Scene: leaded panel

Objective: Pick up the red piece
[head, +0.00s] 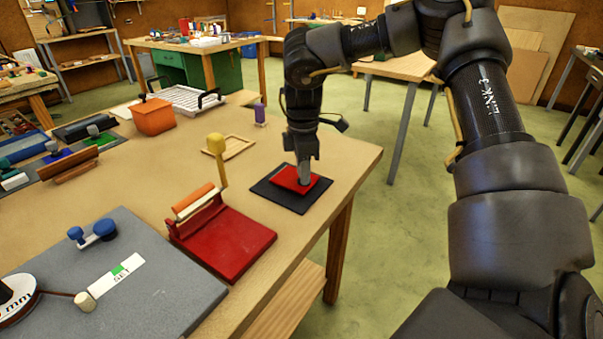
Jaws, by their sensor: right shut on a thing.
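The red piece (288,180) is a small flat red slab on a dark square mat (294,203) near the right edge of the wooden workbench. My right gripper (304,176) points straight down at it, with its fingertips at the slab and shut on it. The fingers hide part of the slab. I cannot tell whether the slab is lifted off the mat. My left gripper does not show.
A red board with an orange roller (225,240) lies left of the mat. A yellow-headed tool (217,146) stands behind it by a small wooden frame (238,143). A grey board (170,300) fills the front left. An orange bin (153,117) stands farther back.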

